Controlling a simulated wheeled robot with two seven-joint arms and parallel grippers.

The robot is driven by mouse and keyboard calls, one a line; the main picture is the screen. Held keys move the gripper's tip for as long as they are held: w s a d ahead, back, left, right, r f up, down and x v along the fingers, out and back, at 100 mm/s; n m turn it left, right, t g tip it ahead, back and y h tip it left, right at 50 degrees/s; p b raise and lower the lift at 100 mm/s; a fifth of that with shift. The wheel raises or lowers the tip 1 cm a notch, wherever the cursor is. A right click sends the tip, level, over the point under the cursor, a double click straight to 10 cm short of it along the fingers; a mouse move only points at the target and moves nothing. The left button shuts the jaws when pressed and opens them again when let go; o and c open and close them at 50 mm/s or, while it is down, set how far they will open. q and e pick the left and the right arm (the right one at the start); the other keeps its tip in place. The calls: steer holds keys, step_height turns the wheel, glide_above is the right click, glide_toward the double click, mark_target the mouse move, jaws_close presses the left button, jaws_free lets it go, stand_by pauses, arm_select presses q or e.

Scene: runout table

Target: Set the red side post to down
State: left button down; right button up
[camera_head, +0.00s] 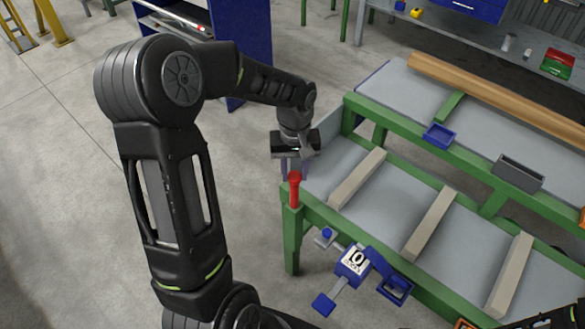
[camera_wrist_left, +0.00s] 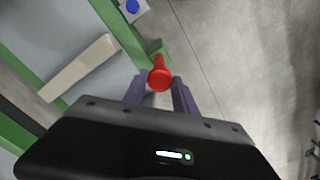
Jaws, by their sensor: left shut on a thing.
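The red side post (camera_head: 294,190) stands upright at the near left corner of the green-framed table, above a green leg. Its round red head also shows in the left wrist view (camera_wrist_left: 160,77), at the fingertips. My left gripper (camera_head: 294,172) is above the corner, pointing down, with its fingers on either side of the post's upper part. In the wrist view its two purple-grey fingers (camera_wrist_left: 160,92) are shut on the post. The post's far side is hidden. My right gripper does not show; only a dark bit of arm is at the bottom right corner.
The runout table (camera_head: 403,172) carries several pale wooden bars. A blue counter box (camera_head: 352,262) hangs off its front edge. A small blue tray (camera_head: 438,135), a grey tray (camera_head: 518,173) and a long wooden beam (camera_head: 490,92) are at the back. Floor left of the corner is clear.

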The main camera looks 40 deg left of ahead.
mark_target(294, 185)
arm_select(q)
step_height(294, 185, down, 5)
steer(key=b, duration=0.2)
steer(key=shift+f+b, duration=0.2)
steer(key=shift+b, duration=0.15)
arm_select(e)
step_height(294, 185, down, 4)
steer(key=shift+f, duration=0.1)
arm_select(q)
steer(key=c, duration=1)
jaws_free()
step_height(294, 185, up, 8)
steer(key=shift+f, duration=0.15)
